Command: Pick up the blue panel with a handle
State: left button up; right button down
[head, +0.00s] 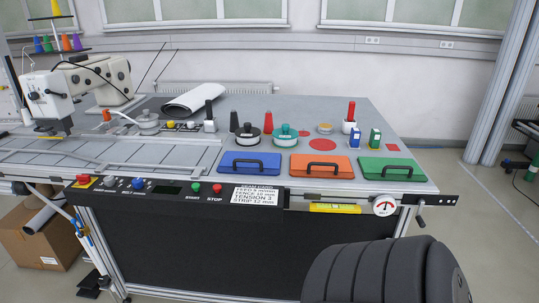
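The blue panel (234,170) lies flat on the table near its front edge, with a black bar handle (250,163) on top. It is the leftmost of three handled panels in a row. An orange panel (305,171) lies to its right, and a green panel (370,174) lies beyond that. Neither of my grippers shows in the head view. A dark ribbed rounded shape at the bottom right looks like part of my own arm, in front of the table and apart from the panels.
The grey table (190,158) carries a sewing machine (92,80) at left. A control strip (165,190) and gauge (384,205) line the front edge. A cardboard box (40,240) sits on the floor.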

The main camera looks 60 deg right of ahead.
aim_at(268, 164)
jog(key=l+z, duration=0.1)
jog(key=z, duration=0.7)
jog(key=l+z, duration=0.15)
jog(key=z, duration=0.25)
jog(key=l+z, duration=0.1)
jog(key=z, duration=0.35)
